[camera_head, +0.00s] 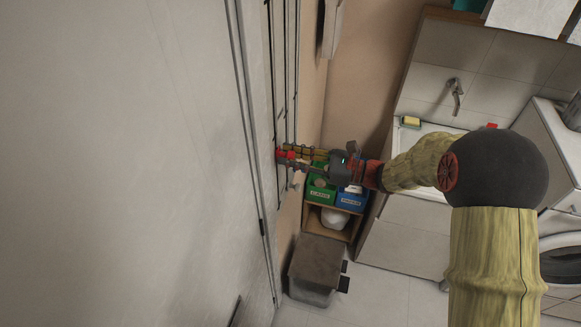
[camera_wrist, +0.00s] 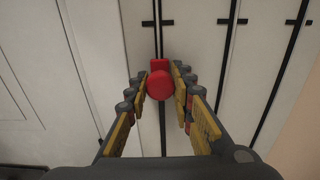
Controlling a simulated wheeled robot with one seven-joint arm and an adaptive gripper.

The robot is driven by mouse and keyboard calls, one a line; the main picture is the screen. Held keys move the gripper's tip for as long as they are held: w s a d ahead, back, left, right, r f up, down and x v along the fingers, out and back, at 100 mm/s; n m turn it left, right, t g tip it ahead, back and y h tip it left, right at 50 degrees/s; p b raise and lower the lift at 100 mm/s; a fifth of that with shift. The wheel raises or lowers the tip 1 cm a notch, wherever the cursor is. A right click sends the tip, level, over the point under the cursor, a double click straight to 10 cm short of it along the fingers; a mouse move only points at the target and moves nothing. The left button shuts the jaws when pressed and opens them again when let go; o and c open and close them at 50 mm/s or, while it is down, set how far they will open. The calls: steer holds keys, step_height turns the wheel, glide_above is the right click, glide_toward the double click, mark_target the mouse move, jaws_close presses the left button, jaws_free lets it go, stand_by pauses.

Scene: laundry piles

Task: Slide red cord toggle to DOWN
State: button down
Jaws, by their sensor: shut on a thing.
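The red cord toggle (camera_wrist: 159,85) is a round red knob with a small red block behind it, on a dark vertical cord (camera_wrist: 157,30) along a pale wall. In the head view the toggle (camera_head: 281,155) is small, by the wall at the tip of my gripper (camera_head: 291,161). In the wrist view my gripper (camera_wrist: 160,76) has its yellow-and-black fingers on both sides of the knob, shut on it. The toggle's far side and any up or down marking cannot be made out.
Other dark cords (camera_wrist: 223,40) run parallel to the right. A grey lidded bin (camera_head: 317,262) is on the floor. A tap (camera_head: 456,90) is at the right.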

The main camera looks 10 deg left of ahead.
mark_target(268, 3)
step_height(268, 3, up, 39)
steer(key=p, duration=1.8)
steer(key=shift+r, duration=0.1)
steer(key=c, duration=1.5)
jaws_free()
steer(key=d, duration=1.2)
steer(key=shift+s, duration=0.45)
